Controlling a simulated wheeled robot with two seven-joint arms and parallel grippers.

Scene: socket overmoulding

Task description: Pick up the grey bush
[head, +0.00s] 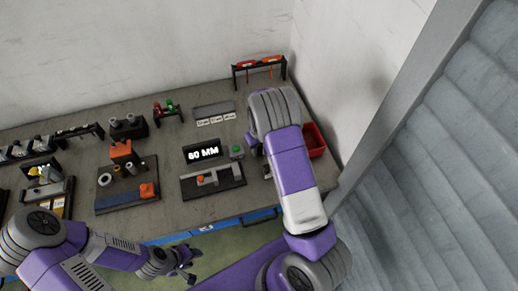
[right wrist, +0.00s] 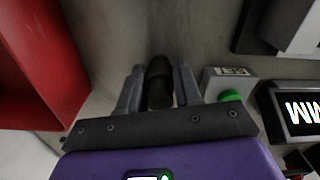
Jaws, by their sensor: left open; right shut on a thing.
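In the right wrist view, a dark grey cylindrical piece (right wrist: 159,88), which looks like the grey bush, stands between the two fingers of my right gripper (right wrist: 158,96). The fingers are shut on it, one on each side. Whether it touches the bench below is hard to tell. In the head view my right arm hides most of that gripper and the piece. My left gripper (head: 186,271) is open and empty, low in the head view in front of the bench edge.
A red bin (head: 314,141) stands right of my right gripper; its wall also shows in the right wrist view (right wrist: 35,65). A green button box (head: 237,151), a "60 MM" display (head: 203,151) and a dark fixture (head: 213,182) are left of it. The bench (head: 225,206) carries several other fixtures.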

